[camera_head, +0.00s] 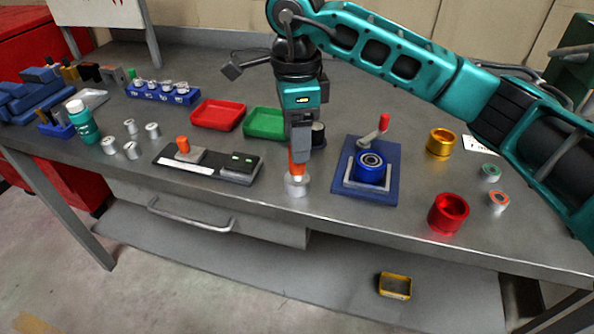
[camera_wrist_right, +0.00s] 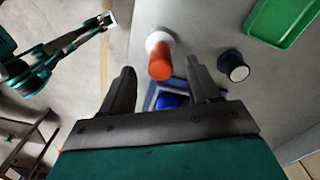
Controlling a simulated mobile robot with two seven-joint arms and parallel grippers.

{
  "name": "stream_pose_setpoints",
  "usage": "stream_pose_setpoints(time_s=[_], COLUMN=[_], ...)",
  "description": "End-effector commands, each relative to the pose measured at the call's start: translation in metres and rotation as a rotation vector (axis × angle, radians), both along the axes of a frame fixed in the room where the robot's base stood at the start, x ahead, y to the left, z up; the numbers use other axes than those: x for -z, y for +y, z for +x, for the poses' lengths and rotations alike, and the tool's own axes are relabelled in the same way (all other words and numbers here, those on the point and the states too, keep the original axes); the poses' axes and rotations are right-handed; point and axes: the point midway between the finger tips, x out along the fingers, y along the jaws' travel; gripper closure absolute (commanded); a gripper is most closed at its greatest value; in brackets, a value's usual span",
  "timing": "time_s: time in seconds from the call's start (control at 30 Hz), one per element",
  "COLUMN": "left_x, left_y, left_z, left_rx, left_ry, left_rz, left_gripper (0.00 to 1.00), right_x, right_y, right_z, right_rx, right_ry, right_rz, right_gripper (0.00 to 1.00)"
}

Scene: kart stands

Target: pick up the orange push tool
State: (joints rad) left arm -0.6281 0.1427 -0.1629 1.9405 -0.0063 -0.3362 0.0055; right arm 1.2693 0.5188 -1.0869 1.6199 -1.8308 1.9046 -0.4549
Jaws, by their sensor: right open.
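The orange push tool (camera_head: 297,168) stands upright on the bench, an orange handle on a round silver base. It also shows in the right wrist view (camera_wrist_right: 160,67). My right gripper (camera_head: 300,150) points down over it and is open. In the right wrist view its two fingertips (camera_wrist_right: 160,70) appear on either side of the orange handle, with gaps on both sides. I cannot tell how deep the handle sits between them. My left arm shows small in the right wrist view, with its gripper (camera_wrist_right: 106,20) clear of the bench; its jaw state is unclear.
A blue plate (camera_head: 380,195) with a bearing fixture and red-knobbed lever lies to the right. A black device (camera_head: 215,170) with another orange knob lies to the left. Green (camera_head: 265,122) and red (camera_head: 217,114) trays and a dark cylinder (camera_wrist_right: 233,66) are behind. The bench's front edge is close.

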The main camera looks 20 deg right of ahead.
Motion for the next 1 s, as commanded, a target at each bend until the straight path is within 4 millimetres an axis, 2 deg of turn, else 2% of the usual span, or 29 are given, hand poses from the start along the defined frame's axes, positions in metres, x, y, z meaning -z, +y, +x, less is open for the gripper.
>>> stream_pose_setpoints(time_s=[0.17, 0.43, 0.73, 1.0], left_x=[-0.001, -0.002, -0.002, -0.003], left_y=[0.0, 0.0, 0.0, 0.0], left_z=[0.0, 0.0, 0.0, 0.002], left_rx=[0.0, -0.001, -0.001, 0.0], left_ry=[0.0, 0.0, 0.0, -0.004], left_rz=[0.0, 0.001, 0.001, 0.001], left_gripper=[0.57, 0.57, 0.57, 0.57], right_x=[0.014, 0.052, 0.057, 0.057], right_y=[0.0, -0.001, -0.001, -0.001], right_z=[-0.001, -0.001, 0.0, 0.0], right_rx=[0.0, 0.001, 0.001, 0.001], right_ry=[0.002, 0.002, -0.001, -0.001], right_rz=[0.0, 0.001, 0.001, 0.001], right_gripper=[0.39, 0.39, 0.39, 0.64])
